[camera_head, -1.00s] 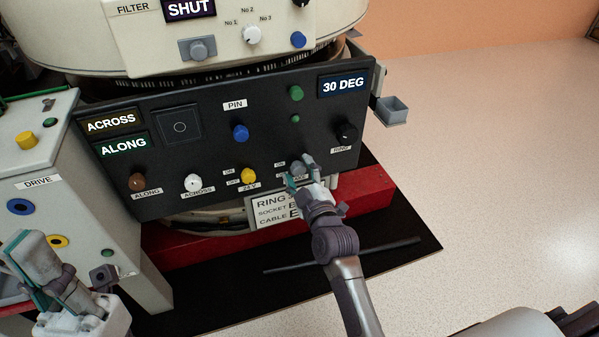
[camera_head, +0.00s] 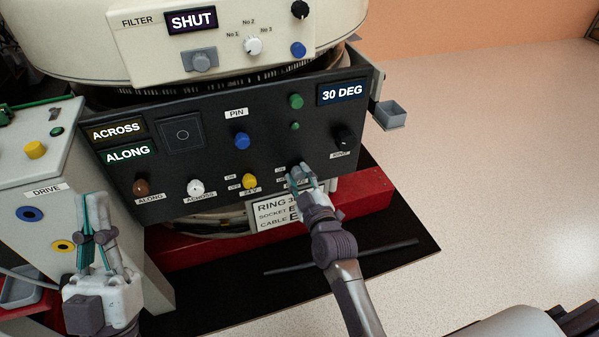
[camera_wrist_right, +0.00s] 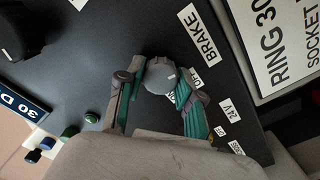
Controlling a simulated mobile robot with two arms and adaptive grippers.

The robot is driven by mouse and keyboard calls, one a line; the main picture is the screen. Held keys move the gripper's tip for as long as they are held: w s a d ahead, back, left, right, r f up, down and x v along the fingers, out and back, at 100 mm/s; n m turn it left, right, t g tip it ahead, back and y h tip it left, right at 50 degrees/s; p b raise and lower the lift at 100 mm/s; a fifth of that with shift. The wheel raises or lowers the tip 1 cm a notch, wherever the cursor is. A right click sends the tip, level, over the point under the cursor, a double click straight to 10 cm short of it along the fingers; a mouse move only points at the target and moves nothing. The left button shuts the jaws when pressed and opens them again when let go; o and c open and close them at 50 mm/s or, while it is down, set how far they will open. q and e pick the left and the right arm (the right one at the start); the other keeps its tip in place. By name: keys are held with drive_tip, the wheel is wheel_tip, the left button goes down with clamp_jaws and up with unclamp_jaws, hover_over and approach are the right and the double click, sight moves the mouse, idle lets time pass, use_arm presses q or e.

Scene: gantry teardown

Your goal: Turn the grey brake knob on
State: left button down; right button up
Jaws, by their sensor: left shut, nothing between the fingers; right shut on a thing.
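The grey brake knob (camera_wrist_right: 160,75) sits on the black panel beside its BRAKE label (camera_wrist_right: 202,36) in the right wrist view. My right gripper (camera_wrist_right: 156,92) is at the knob, one finger on each side, shut on it. In the head view my right gripper (camera_head: 303,180) reaches the lower right of the panel and mostly hides the knob. An OFF label beside the knob is partly covered by a finger. My left gripper (camera_head: 92,232) is shut and empty, in front of the DRIVE cabinet at the lower left.
The black panel (camera_head: 215,160) carries a yellow 24 V knob (camera_head: 249,181) just left of my right gripper, and a black RING knob (camera_head: 344,138) up to its right. A red base (camera_head: 200,248) runs below. A small grey box (camera_head: 390,114) juts out at the panel's right edge.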

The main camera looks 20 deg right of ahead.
drive_tip(key=shift+r+m+p, duration=0.2)
drive_tip(key=shift+m+p, duration=0.8)
drive_tip(key=shift+p, duration=0.05)
use_arm(q)
drive_tip(key=w+f+g+y+p, duration=0.2)
drive_tip(key=w+f+g+y, duration=0.3)
drive_tip(key=f+g, duration=0.8)
use_arm(e)
drive_tip(key=shift+m, duration=1.2)
drive_tip(key=m+p, duration=0.2)
drive_tip(key=m, duration=0.1)
drive_tip(key=m+p, duration=0.2)
drive_tip(key=m, duration=0.3)
drive_tip(key=shift+f+m, duration=0.15)
drive_tip(key=shift+m, duration=0.15)
drive_tip(key=shift+d+m, duration=0.1)
drive_tip(key=shift+m, duration=1.1)
use_arm(q)
drive_tip(key=s+a+f+g+y, duration=0.1)
drive_tip(key=s+a+f+g, duration=0.2)
drive_tip(key=s+f+g, duration=0.2)
drive_tip(key=s+a+f+n+g+y, duration=0.1)
drive_tip(key=s+a+f+g, duration=0.2)
drive_tip(key=s+f, duration=0.6)
drive_tip(key=s+g, duration=0.1)
drive_tip(key=g, duration=0.1)
drive_tip(key=shift+a+f+g+y, duration=0.3)
drive_tip(key=shift+a, duration=0.1)
use_arm(e)
drive_tip(key=shift+m, duration=0.4)
